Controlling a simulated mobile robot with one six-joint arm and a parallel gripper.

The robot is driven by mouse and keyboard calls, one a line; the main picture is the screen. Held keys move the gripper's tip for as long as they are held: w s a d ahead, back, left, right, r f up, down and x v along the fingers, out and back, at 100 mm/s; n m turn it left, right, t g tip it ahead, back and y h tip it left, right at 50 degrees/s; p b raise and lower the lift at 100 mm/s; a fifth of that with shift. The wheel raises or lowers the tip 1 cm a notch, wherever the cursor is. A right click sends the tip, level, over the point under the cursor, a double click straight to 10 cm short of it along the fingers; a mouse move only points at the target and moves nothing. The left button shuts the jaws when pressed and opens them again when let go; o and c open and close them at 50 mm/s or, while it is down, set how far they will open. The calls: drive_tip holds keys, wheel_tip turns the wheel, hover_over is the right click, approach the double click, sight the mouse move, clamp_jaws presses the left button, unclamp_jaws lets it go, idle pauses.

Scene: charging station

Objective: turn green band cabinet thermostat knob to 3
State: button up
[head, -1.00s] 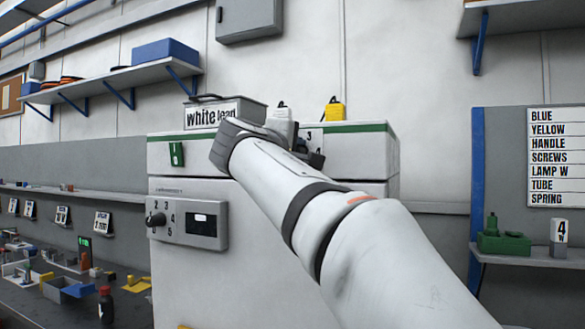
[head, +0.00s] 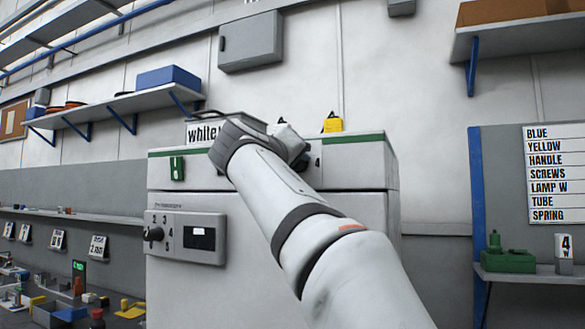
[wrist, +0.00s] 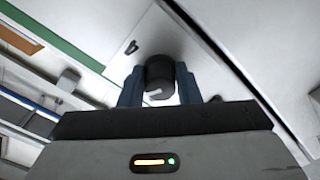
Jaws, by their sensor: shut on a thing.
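The green band cabinet (head: 355,138) is white with a green stripe along its top edge. My gripper (wrist: 160,82) is shut on a dark round knob (wrist: 159,72) on the cabinet's upper front, with one blue-grey finger on each side. A white pointer line shows on the knob; I cannot tell which number it meets. One dark numeral (wrist: 131,47) lies beside the knob, not clearly readable. In the head view my wrist (head: 262,140) hides the knob and most of its dial; a 4 (head: 317,162) shows to the right.
A second dark knob (head: 153,233) with numbers and a display sits on a grey panel (head: 186,254) lower left. A cluttered bench lies at the left.

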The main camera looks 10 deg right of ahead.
idle(0.4)
drive_tip(key=o, duration=1)
drive_tip(key=shift+a, duration=0.1)
drive_tip(key=b+v, duration=0.1)
drive_tip(key=v, duration=0.6)
drive_tip(key=shift+s+a, duration=0.15)
drive_tip(key=shift+s, duration=0.15)
